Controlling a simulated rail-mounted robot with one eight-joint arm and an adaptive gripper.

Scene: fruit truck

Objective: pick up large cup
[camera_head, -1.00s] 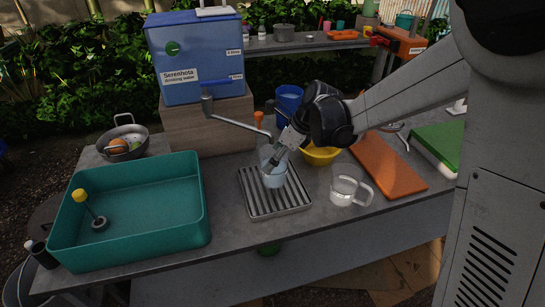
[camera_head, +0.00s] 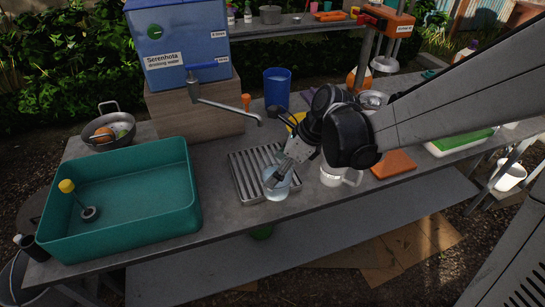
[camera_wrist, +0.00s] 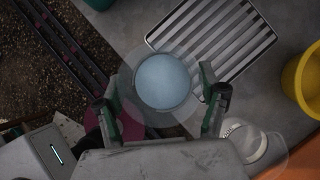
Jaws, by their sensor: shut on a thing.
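A clear cup (camera_head: 278,190) holds pale blue liquid and looks roughly upright. My gripper (camera_head: 277,176) is shut on this cup, coming from its upper right. In the wrist view, the cup (camera_wrist: 165,82) sits between the two fingers, and its wide clear rim surrounds the round liquid surface. The cup is at the front right corner of the metal drip tray (camera_head: 247,170); the height of its base is hard to tell. A second clear cup with a handle (camera_head: 332,179) stands on the table to the right, partly hidden by my wrist.
The teal basin (camera_head: 175,205) is to the left. The blue water dispenser (camera_head: 185,45) stands behind, its spout (camera_head: 232,110) reaching over the tray's back. The yellow bowl (camera_wrist: 309,75) and orange board (camera_head: 394,164) are to the right. The table's front edge is close to the cup.

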